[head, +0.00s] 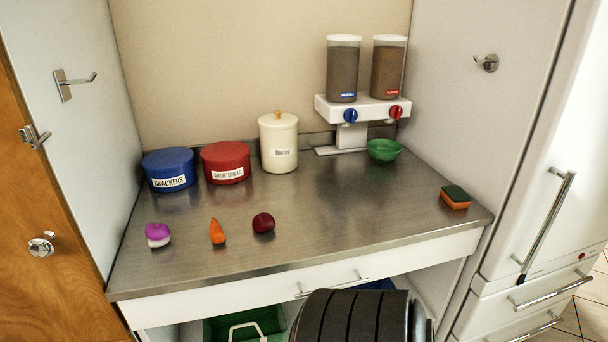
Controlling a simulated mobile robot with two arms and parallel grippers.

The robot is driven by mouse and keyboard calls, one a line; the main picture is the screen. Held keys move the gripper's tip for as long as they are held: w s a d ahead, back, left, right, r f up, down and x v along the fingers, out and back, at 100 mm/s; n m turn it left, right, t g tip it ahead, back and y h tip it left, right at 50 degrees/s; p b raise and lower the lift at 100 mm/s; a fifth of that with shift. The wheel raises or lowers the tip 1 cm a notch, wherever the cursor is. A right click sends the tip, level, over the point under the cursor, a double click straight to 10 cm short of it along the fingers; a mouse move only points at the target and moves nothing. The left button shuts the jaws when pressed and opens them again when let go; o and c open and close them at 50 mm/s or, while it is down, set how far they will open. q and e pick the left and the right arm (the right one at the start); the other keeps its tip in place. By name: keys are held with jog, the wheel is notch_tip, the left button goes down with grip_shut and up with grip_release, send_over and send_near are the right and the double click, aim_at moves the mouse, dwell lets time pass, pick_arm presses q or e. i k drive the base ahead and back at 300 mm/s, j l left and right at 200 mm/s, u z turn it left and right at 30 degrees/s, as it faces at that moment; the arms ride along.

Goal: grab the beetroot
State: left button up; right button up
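The beetroot (263,222) is a small, dark red, round thing on the steel worktop (330,215), left of the middle and near the front. It stands just right of an orange carrot (217,232), with a small gap between them. Nothing covers it. Neither of my grippers shows in the head view.
A purple and white turnip (158,236) lies left of the carrot. Behind stand a blue tin (169,168), a red tin (226,162) and a cream canister (279,143). A green bowl (384,150) sits by the dispenser; a sponge (455,197) lies right. The middle is clear.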

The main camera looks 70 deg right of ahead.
aim_at(263, 222)
jog(key=z, duration=2)
